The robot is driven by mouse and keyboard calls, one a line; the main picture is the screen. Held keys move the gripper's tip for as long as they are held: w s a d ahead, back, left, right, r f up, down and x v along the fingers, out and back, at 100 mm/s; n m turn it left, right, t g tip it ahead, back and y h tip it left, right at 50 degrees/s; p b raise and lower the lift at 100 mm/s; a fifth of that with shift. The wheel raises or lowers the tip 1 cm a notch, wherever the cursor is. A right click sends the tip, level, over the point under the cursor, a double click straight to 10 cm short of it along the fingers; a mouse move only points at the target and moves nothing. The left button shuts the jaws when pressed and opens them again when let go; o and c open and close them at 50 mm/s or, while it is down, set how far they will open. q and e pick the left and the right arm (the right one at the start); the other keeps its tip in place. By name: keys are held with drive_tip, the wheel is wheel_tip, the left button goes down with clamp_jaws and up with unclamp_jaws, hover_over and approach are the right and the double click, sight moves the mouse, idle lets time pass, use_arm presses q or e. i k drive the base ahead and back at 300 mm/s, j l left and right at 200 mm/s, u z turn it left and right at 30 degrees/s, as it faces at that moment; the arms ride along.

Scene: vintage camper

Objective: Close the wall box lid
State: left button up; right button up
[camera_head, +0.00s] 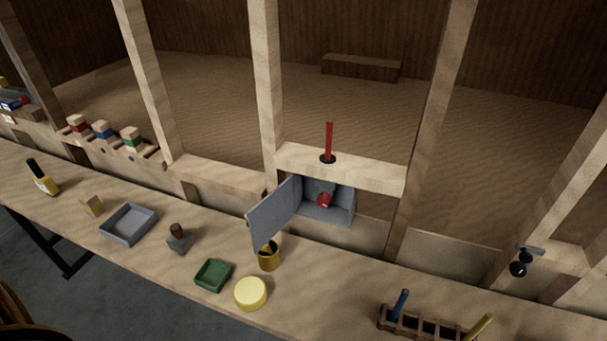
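The grey wall box (343,205) is set between wooden posts, below a short wooden crosspiece. Its grey lid (272,214) stands wide open, swung out to the left over the bench. A red round object (323,200) shows inside the box. The lid's lower edge is just above or in front of a yellow cup-like thing (269,262); I cannot tell if they touch. Neither of my grippers is in view.
A yellow round thing (251,293), a green tray (213,275), a stamp-like object (179,238) and a grey tray (128,223) are on the bench. A rack (428,328) holds tools at lower right. A red rod (329,141) stands on the crosspiece.

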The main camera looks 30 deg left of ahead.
sight(271, 215)
drive_tip(key=j+z, duration=0.15)
drive_tip(key=j, duration=0.4)
drive_tip(key=j+z, duration=0.2)
drive_tip(key=j, duration=0.35)
drive_tip(key=j+z, duration=0.15)
drive_tip(key=j, duration=0.4)
drive_tip(key=k+j+z, duration=0.15)
drive_tip(key=j, duration=0.4)
drive_tip(key=j+z, duration=0.2)
drive_tip(key=j, duration=0.35)
drive_tip(key=k, duration=0.05)
